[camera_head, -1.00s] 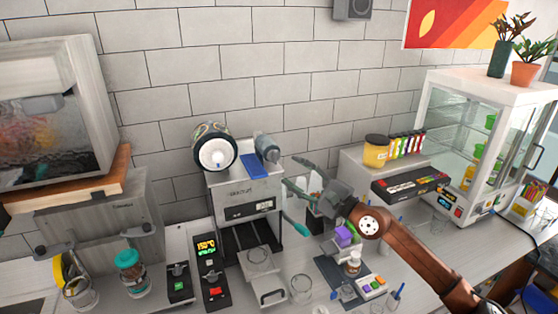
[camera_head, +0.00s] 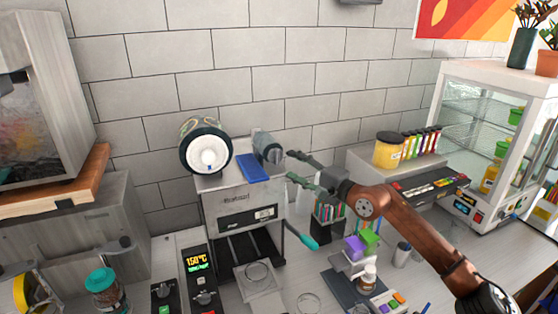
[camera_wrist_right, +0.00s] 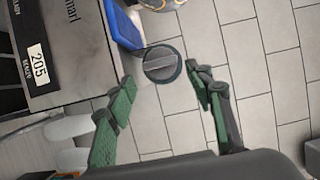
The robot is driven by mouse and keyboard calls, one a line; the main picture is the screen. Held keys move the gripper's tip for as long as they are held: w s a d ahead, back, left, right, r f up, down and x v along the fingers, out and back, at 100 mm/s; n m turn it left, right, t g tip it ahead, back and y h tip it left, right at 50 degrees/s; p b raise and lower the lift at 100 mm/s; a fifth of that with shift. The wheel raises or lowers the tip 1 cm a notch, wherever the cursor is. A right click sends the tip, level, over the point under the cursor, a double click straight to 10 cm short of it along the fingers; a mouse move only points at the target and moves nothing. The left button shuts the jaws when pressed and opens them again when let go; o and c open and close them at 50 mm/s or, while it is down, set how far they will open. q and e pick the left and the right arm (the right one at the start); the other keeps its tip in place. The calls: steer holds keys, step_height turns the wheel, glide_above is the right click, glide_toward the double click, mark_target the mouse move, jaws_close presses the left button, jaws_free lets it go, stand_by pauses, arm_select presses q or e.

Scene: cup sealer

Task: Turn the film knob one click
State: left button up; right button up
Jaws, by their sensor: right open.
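The film knob (camera_wrist_right: 162,64) is a dark round dial with a raised bar across its face, seen nearly face-on in the right wrist view. In the head view it is on the grey cylinder (camera_head: 267,146) on top of the cup sealer (camera_head: 240,207), to the right of the blue block. My right gripper (camera_head: 293,167) is open just right of the knob. In the right wrist view its green fingers (camera_wrist_right: 160,76) stand on either side, with the knob between and slightly beyond the tips, apparently untouched. My left gripper is not in view.
A white film roll (camera_head: 208,153) and a blue block (camera_head: 252,168) sit on the sealer beside the cylinder. A teal-tipped lever (camera_head: 309,241) sticks out below my right gripper. A cup of straws (camera_head: 328,219) stands behind my forearm. The tiled wall is close behind.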

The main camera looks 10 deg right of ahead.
mark_target(279, 159)
steer(key=p+x, duration=0.1)
steer(key=x, duration=0.4)
steer(key=shift+w, duration=0.15)
steer(key=shift+w+a, duration=0.2)
steer(key=shift+w, duration=0.05)
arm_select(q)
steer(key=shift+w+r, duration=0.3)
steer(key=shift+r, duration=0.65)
arm_select(e)
steer(key=shift+w+a, duration=0.15)
steer(key=shift+c, duration=0.7)
steer(key=c, duration=0.7)
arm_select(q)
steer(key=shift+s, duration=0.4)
arm_select(e)
steer(key=shift+c, duration=0.2)
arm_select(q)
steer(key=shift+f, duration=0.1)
arm_select(e)
steer(key=shift+f, duration=0.1)
